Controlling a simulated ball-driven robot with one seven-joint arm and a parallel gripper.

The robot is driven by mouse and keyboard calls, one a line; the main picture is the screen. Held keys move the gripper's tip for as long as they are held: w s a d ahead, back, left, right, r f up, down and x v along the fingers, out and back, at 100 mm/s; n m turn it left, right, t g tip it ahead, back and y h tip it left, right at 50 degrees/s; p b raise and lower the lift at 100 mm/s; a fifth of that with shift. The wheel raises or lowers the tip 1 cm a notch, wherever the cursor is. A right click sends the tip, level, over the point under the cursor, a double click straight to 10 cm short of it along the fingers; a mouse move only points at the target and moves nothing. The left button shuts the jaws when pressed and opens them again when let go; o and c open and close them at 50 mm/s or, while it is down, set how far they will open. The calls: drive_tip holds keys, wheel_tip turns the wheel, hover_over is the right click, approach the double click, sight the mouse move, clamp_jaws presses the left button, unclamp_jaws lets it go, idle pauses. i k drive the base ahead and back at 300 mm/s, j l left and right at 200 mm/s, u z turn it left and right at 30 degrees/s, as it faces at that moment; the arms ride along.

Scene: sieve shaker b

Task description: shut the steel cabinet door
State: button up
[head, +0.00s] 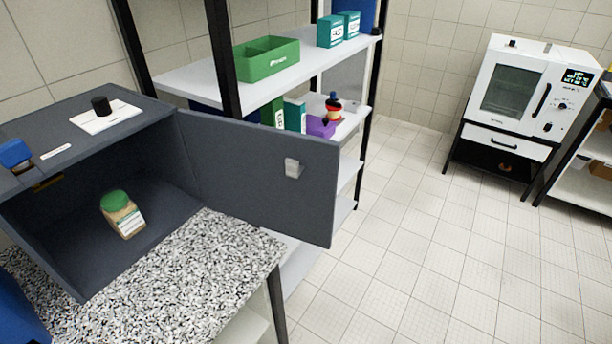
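The steel cabinet (160,115) is a dark grey box on a speckled countertop at the left of the head view. Its door (255,175) stands wide open, swung out to the right from the hinge on the cabinet's right side. A small light grey handle or latch (292,168) sits on the door's visible face. My gripper is not in view.
The speckled counter (200,270) lies in front of the cabinet. A shelf rack (190,84) with green and teal boxes stands behind the door. A white oven (520,95) stands at the back right. The tiled floor (430,230) in the middle is clear.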

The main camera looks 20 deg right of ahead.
sight(285, 182)
drive_tip(key=i+l+z, duration=0.1)
drive_tip(key=z, duration=0.4)
drive_tip(key=i+l+z, duration=0.1)
drive_tip(key=z, duration=0.35)
drive_tip(key=i+z, duration=0.1)
drive_tip(key=z, duration=0.4)
drive_tip(key=i, duration=1.8)
drive_tip(key=i+l+u, duration=0.1)
drive_tip(key=i, duration=1.75)
drive_tip(key=u, duration=0.45)
drive_tip(key=i+l+u, duration=0.1)
drive_tip(key=u, duration=0.75)
drive_tip(key=i+l+u, duration=0.1)
drive_tip(key=u, duration=2.8)
